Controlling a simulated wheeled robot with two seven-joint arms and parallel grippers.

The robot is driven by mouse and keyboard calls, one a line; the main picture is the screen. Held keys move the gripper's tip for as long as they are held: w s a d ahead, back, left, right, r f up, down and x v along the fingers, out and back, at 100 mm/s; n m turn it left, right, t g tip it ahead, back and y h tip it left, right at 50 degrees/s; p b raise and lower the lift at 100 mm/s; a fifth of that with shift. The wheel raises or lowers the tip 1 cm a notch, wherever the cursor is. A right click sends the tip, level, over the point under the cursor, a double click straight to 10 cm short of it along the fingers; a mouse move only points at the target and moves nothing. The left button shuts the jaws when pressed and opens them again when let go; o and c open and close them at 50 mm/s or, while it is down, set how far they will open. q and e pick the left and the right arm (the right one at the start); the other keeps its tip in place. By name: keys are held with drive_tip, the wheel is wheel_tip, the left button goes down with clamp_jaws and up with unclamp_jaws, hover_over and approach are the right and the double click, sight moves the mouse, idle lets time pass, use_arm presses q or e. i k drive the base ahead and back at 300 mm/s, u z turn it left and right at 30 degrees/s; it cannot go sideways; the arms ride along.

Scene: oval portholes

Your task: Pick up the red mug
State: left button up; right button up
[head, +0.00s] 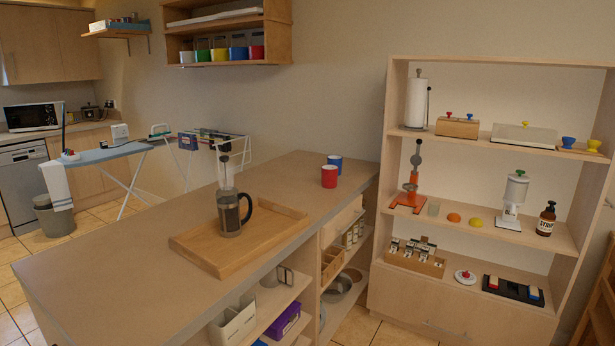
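The red mug (329,176) stands upright on the far end of the long counter (150,240), near its right edge. A blue mug (335,161) stands right behind it; the two look very close, and I cannot tell if they touch. The red mug's handle does not show clearly. Neither of my grippers is in the head view.
A wooden tray (207,262) with a French press (230,210) sits on the counter, nearer than the mugs. A tall shelf unit (384,170) stands to the right. An ironing board (100,154) is at the left. Bare counter lies between tray and mugs.

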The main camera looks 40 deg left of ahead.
sight(329, 172)
drive_tip(key=i, duration=2.9)
drive_tip(key=u, duration=0.75)
